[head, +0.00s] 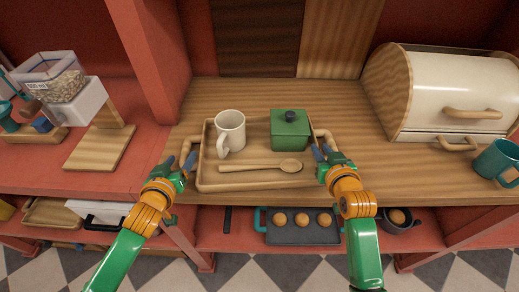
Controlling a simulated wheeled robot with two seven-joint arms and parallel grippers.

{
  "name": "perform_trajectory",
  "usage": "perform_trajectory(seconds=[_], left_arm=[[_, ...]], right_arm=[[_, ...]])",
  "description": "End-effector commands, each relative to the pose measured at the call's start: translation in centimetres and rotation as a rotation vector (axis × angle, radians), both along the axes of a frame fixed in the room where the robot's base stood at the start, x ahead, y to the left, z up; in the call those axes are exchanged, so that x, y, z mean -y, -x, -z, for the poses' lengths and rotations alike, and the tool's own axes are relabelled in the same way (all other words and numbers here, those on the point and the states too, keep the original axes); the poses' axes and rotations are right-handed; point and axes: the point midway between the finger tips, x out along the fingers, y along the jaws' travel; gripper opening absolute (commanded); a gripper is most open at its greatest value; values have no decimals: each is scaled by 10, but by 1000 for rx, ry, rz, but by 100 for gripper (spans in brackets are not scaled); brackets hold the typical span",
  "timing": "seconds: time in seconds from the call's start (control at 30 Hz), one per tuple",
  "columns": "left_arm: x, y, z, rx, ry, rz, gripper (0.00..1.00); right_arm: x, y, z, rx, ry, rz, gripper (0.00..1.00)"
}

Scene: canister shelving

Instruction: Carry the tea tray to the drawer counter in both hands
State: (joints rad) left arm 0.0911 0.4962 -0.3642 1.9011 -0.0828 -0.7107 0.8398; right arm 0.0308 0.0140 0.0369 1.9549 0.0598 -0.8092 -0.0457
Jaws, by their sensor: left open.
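The tea tray (205,172) is a wooden tray with raised edges and a looped handle at each end, on the wooden counter. On it stand a white mug (231,129), a green lidded box (290,132) with a dark knob and a wooden spoon (262,166). My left gripper (182,161) is open at the tray's left handle (186,146). My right gripper (323,152) is at the right handle (326,136). Its fingers partly cover that handle, and I cannot tell whether they are closed on it.
A cream bread bin (458,90) and a teal mug (498,160) stand on the right. A red upright post (150,60) rises left of the tray. A grain dispenser (65,85) and a wooden board (100,147) are further left. A dark egg tray (300,232) sits on the shelf below.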

Motion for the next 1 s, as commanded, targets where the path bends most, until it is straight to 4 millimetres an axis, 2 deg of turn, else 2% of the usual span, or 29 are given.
perform_trajectory(seconds=[0.2,0.57,0.6,0.67,0.8,1.0], left_arm=[[2,-25,10,1,1,-1,66],[2,-31,12,0,0,0,66],[2,-30,12,0,0,0,55],[2,-30,12,0,0,0,39],[2,-30,12,0,0,0,1],[2,-30,12,0,0,0,0]], right_arm=[[0,-25,10,0,-1,0,25],[0,-31,12,1,0,0,25],[0,-31,12,0,0,0,14],[0,-30,13,0,0,0,0],[0,-30,13,0,0,0,0],[0,-30,13,0,0,0,0]])
